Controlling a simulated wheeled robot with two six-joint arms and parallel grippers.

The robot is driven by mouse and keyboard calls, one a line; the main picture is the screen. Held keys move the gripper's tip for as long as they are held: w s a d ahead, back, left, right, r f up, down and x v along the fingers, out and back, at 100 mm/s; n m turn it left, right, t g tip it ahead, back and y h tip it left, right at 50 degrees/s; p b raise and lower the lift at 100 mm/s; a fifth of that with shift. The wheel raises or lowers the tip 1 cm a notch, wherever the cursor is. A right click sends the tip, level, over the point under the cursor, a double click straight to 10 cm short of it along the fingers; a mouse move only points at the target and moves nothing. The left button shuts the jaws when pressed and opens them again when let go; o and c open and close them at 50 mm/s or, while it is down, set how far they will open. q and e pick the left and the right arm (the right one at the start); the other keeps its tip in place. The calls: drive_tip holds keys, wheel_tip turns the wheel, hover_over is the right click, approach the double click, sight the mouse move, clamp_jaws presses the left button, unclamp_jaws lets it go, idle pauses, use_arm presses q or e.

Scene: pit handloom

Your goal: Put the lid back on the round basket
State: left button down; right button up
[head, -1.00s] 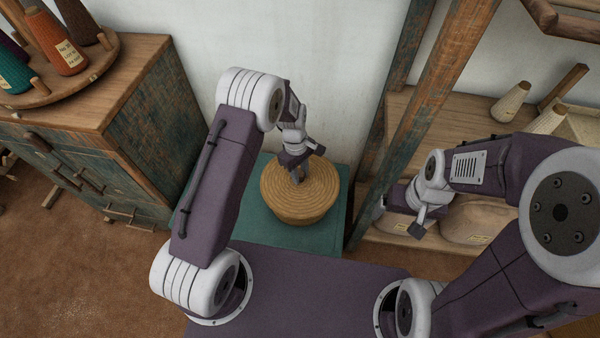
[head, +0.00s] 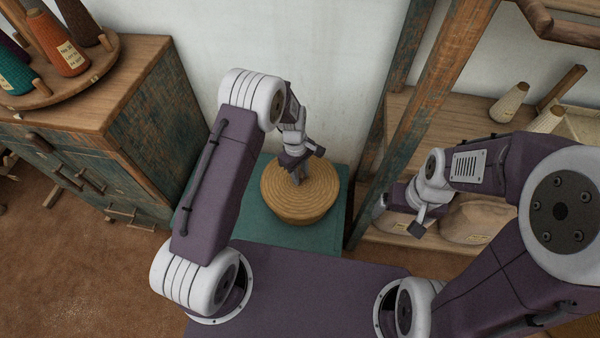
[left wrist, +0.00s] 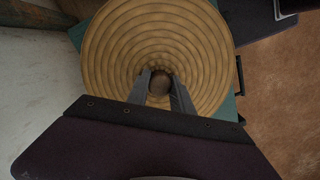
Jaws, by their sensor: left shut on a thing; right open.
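The lid (head: 316,190) is a round, ridged, straw-coloured disc on top of the round basket (head: 302,218), which stands on a teal surface (head: 262,228). The lid fills much of the left wrist view (left wrist: 120,50), with a round dark knob (left wrist: 159,84) at its middle. My left gripper (head: 297,180) points down at the lid's middle, its fingers shut on the knob; it also shows in the left wrist view (left wrist: 160,88). The lid looks level; whether it is fully seated on the rim is hard to see. My right gripper (head: 418,228) is open and empty, right of the wooden post.
A wooden post (head: 420,110) rises just right of the basket. A shelf with yarn cones (head: 510,101) and sacks (head: 478,220) lies beyond it. A cabinet (head: 110,130) with a round tray of cones stands at left. A white wall is behind.

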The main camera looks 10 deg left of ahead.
idle(0.7)
idle(0.3)
use_arm(q)
drive_tip(key=c, duration=0.6)
unclamp_jaws()
drive_tip(key=shift+o, duration=0.2)
wheel_tip(320, 180, up, 7)
drive_tip(key=p, duration=0.7)
drive_tip(key=shift+c, duration=0.3)
clamp_jaws()
